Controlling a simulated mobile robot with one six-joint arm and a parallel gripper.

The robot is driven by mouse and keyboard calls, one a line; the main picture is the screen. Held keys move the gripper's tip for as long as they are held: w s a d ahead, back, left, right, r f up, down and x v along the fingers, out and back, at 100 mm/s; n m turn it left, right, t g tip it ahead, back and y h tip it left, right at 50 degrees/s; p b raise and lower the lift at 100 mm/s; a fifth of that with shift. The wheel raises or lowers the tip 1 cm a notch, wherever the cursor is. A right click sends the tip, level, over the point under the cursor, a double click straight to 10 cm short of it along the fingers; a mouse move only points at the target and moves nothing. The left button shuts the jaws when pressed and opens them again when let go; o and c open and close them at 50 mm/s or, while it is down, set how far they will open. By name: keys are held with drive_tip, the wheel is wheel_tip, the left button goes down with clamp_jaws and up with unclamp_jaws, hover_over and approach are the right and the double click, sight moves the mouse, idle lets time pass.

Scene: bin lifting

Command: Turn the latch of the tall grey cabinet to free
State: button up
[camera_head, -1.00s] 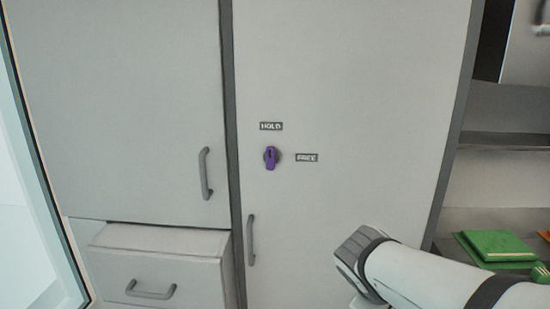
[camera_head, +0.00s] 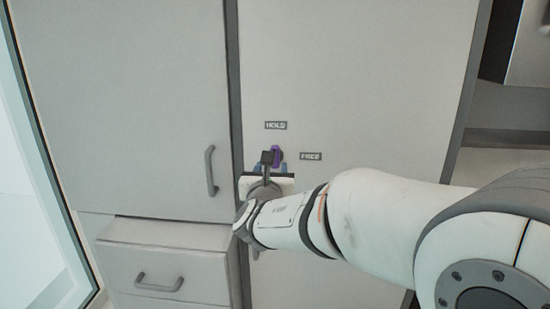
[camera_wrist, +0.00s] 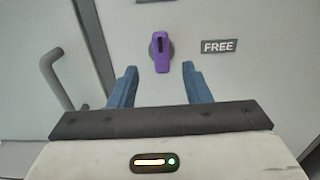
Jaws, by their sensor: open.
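The tall grey cabinet door (camera_head: 400,90) fills the middle of the head view. Its purple latch (camera_head: 277,155) stands upright, pointing toward the HOLD label (camera_head: 275,125). The FREE label (camera_head: 310,156) is to its right. In the wrist view the latch (camera_wrist: 160,52) is centred just beyond the fingertips, with the FREE label (camera_wrist: 219,46) to its right. My gripper (camera_wrist: 160,72) is open, its two blue fingers apart below the latch and not seen touching it. In the head view my gripper (camera_head: 266,167) partly hides the lower latch.
A door handle (camera_head: 210,170) is on the left cabinet, above a drawer (camera_head: 160,265) standing slightly out. The wrist view shows a grey handle (camera_wrist: 55,78) left of my gripper. Open shelves (camera_head: 497,135) are at the right.

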drive_tip(key=w+p, duration=0.1)
drive_tip(key=w, duration=0.5)
drive_tip(key=shift+w+d, duration=0.15)
drive_tip(key=shift+w, duration=0.15)
drive_tip(key=c, duration=0.9)
drive_tip(key=shift+d, duration=0.15)
clamp_jaws()
drive_tip(key=shift+f, duration=0.15)
